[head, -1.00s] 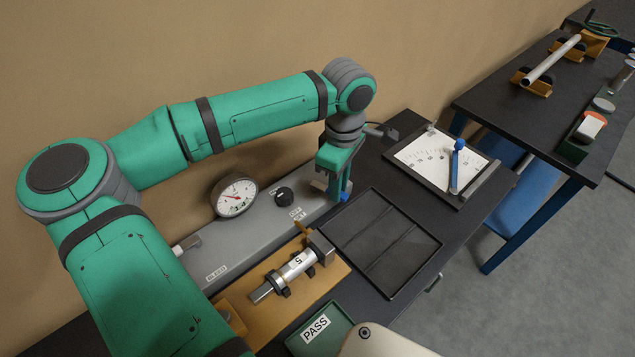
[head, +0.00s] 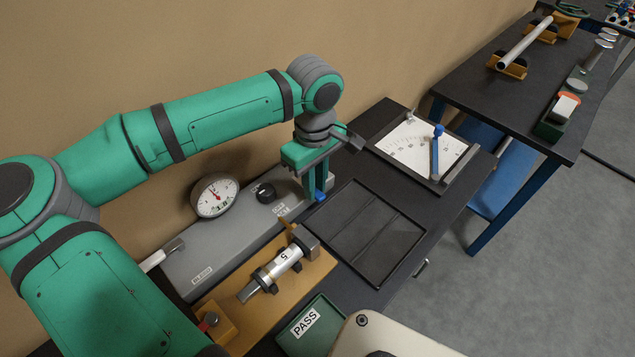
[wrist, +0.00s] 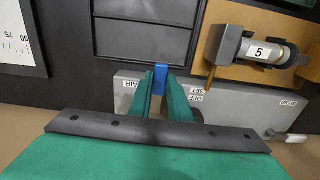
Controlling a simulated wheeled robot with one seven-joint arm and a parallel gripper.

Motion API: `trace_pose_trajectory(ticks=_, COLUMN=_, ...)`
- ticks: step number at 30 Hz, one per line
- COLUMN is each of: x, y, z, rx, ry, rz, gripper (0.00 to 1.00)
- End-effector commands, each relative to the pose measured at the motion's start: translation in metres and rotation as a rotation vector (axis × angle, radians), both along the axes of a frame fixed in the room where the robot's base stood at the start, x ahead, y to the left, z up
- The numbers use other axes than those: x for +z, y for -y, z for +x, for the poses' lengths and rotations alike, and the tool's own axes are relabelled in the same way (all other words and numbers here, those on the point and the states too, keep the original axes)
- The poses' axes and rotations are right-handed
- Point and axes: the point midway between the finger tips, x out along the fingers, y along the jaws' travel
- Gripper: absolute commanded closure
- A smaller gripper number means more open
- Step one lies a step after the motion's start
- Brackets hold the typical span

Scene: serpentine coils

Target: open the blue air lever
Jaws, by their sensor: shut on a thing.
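The blue air lever (head: 320,196) sits at the right end of the grey panel (head: 181,281). In the wrist view the blue lever (wrist: 160,76) shows between the fingertips, at the panel's edge beside the "AIR" label. My gripper (head: 318,190) points down over that end of the panel. In the wrist view my gripper (wrist: 160,88) has its two green fingers closed on the lever, one on each side. Most of the lever and its pivot are hidden by the fingers.
A round gauge (head: 214,195) and a black knob (head: 265,192) are on the panel. Close by are a wooden fixture with a cylinder marked 5 (head: 280,263), a black divided tray (head: 340,208) and a green PASS bin (head: 318,344). A dial board (head: 398,158) lies behind.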

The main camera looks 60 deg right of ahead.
Motion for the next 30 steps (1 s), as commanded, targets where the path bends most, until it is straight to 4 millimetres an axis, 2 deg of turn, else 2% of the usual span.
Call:
trace_pose_trajectory(ticks=4, x=0.001, y=0.0, z=-0.002, rx=-0.005, ry=-0.002, rz=0.0, gripper=1.0)
trace_pose_trajectory(ticks=5, x=0.001, y=0.0, z=-0.002, rx=-0.005, ry=-0.002, rz=0.0, gripper=0.78)
trace_pose_trajectory(ticks=6, x=0.001, y=0.0, z=-0.002, rx=-0.005, ry=-0.002, rz=0.0, gripper=0.69)
trace_pose_trajectory(ticks=7, x=0.001, y=0.0, z=-0.002, rx=-0.004, ry=-0.002, rz=0.001, gripper=0.64)
trace_pose_trajectory(ticks=16, x=0.001, y=0.0, z=0.0, rx=-0.001, ry=0.0, rz=0.001, gripper=0.64)
trace_pose_trajectory(ticks=20, x=0.01, y=0.0, z=0.0, rx=0.0, ry=0.001, rz=0.001, gripper=0.64)
trace_pose_trajectory(ticks=30, x=0.071, y=0.0, z=0.0, rx=0.0, ry=0.003, rz=-0.001, gripper=0.64)
